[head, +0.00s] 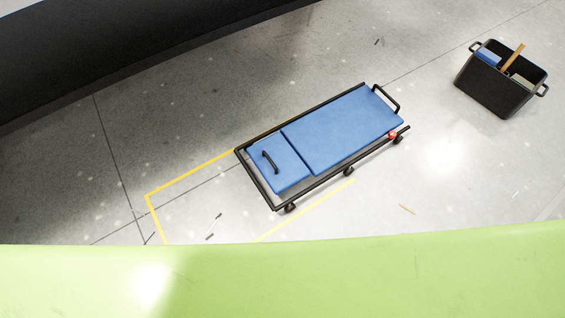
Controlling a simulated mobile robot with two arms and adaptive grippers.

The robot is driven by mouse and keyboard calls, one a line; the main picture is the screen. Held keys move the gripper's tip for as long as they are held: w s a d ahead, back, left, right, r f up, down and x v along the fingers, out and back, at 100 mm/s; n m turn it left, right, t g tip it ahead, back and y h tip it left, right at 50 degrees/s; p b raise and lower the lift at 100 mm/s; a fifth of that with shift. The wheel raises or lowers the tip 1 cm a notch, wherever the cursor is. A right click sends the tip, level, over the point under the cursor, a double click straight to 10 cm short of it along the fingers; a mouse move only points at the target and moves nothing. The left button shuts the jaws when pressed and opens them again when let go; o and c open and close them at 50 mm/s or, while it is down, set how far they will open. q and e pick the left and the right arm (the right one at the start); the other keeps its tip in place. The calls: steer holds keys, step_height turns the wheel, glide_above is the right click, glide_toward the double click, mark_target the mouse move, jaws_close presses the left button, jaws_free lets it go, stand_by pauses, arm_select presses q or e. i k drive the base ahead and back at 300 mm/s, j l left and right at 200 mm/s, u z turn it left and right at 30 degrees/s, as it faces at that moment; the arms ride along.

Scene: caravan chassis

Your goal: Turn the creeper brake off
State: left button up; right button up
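The creeper (342,129) stands on the floor in the middle of the head view. It has a blue padded top, a black frame and small black casters. A black handle (270,161) lies on its left pad and another black handle (387,98) is at its far right end. A small red part (392,135), maybe the brake, sits near the right caster. Its exact setting is too small to tell. Neither of my grippers is in view.
A black bin (499,83) with blue and wooden items stands at upper right. Yellow lines (190,173) mark the floor around the creeper. A green surface (350,275) fills the bottom edge. A dark curved body (120,50) fills the upper left. Floor between is mostly clear.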

mark_target(392, 134)
steer(key=z, duration=1.15)
